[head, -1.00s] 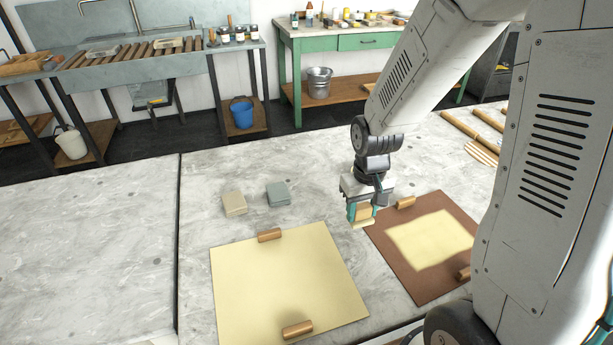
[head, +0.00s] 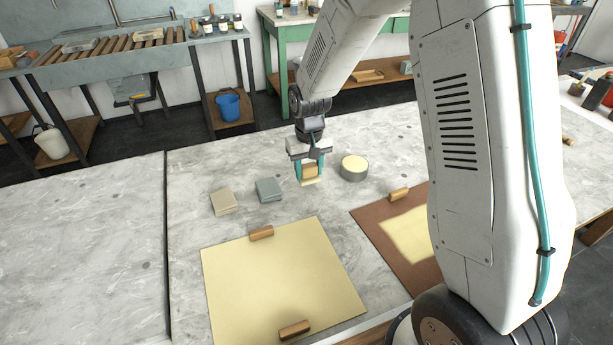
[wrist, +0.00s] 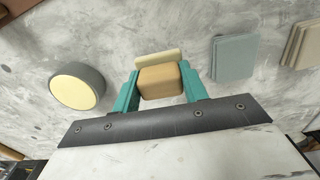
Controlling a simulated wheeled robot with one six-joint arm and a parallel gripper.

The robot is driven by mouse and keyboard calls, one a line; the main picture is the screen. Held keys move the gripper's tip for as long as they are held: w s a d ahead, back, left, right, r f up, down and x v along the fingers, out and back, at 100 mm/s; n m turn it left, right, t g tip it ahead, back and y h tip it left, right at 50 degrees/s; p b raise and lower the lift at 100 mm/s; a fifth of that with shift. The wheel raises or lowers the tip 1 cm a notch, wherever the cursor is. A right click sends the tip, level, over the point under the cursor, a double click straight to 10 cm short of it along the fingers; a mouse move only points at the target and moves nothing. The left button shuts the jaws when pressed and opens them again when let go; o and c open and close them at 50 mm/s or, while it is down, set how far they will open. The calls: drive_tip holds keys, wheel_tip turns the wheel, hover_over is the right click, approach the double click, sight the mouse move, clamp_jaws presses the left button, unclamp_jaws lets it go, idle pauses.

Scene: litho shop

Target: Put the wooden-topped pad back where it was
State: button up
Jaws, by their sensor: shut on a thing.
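The wooden-topped pad (head: 310,172) is held in my gripper (head: 309,168), with its wooden block between the teal fingers and its pale underside below. In the wrist view the pad (wrist: 160,80) sits between both fingertips. My gripper is shut on it above the stone table (head: 290,215), between a grey-blue block and a round grey tub. Whether the pad touches the table I cannot tell.
The round tub (head: 354,168) with a pale yellow top stands just right of my gripper. The grey-blue block (head: 269,190) and beige block (head: 224,201) lie left. A cream sheet (head: 280,275) and a brown board (head: 400,235), with wooden weights, lie nearer.

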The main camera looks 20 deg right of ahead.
sight(307, 177)
drive_tip(key=shift+w+a, duration=0.1)
drive_tip(key=shift+w, duration=0.2)
drive_tip(key=shift+w+f, duration=0.2)
drive_tip(key=shift+f, duration=1.6)
drive_tip(key=o, duration=1)
drive_tip(key=shift+f, duration=0.15)
drive_tip(key=shift+c, duration=0.2)
